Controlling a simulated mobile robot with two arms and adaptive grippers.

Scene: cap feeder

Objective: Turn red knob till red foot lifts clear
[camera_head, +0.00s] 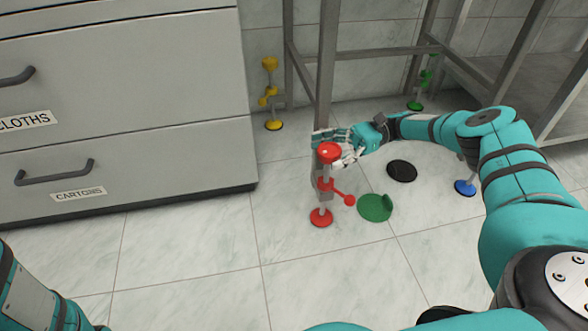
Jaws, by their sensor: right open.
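The red knob (329,152) tops a leg of the metal frame, with a red lever (338,191) lower down. The red foot (321,217) is a round disc at the bottom of that leg. It looks to be at floor level; I cannot tell whether there is a gap under it. My right gripper (338,146) is open at the red knob, its fingers behind and to the right of it. I cannot tell whether they touch the knob. Part of my left arm shows at bottom left, but its gripper is out of view.
Other legs have a yellow foot (273,125), a green foot (415,105) and a blue foot (465,187). A green disc (374,208) and a black disc (402,171) lie on the floor. A grey drawer cabinet (120,110) stands left. The tiled floor in front is clear.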

